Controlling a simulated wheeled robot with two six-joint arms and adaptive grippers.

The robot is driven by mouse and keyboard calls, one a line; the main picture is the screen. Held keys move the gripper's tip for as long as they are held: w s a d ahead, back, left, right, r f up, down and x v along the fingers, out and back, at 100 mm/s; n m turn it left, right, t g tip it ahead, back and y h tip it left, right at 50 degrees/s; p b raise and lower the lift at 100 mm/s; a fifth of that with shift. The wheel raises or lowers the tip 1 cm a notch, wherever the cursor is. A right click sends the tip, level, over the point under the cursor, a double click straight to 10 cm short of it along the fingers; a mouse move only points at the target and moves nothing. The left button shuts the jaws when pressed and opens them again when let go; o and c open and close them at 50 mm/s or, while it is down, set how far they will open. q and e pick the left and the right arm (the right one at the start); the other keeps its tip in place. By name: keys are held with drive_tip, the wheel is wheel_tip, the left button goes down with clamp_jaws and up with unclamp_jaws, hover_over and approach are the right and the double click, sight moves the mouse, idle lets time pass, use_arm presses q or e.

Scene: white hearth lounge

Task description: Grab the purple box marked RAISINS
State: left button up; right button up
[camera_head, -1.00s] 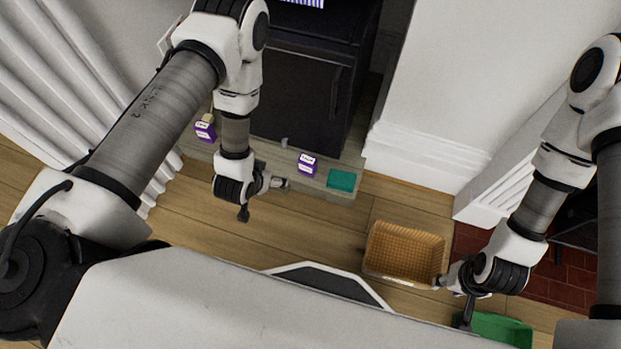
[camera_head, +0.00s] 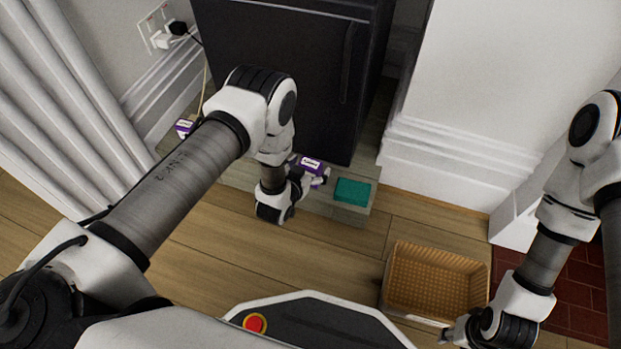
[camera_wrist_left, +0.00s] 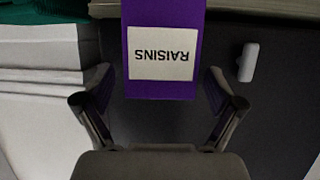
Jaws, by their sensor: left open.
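The purple box with a white RAISINS label (camera_wrist_left: 160,52) fills the top middle of the left wrist view, its label upside down. In the head view the purple box (camera_head: 311,163) stands on the low ledge before the black cabinet, partly hidden by my gripper. My left gripper (camera_head: 311,180) is open at the box's near side. In the left wrist view its fingers (camera_wrist_left: 157,92) are spread to either side of the box's near end, with gaps visible. My right gripper (camera_head: 449,337) is low at the right, by the basket; its jaws are too small to read.
A teal box (camera_head: 352,191) lies on the ledge just right of the purple box. Another purple box (camera_head: 184,127) is at the ledge's left end. A wicker basket (camera_head: 389,293) sits on the floor at right. The black cabinet (camera_head: 290,75) rises behind the ledge.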

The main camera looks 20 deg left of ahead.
use_arm(q)
drive_tip(key=shift+w, duration=0.25)
drive_tip(key=c, duration=1.2)
drive_tip(key=shift+c, duration=0.2)
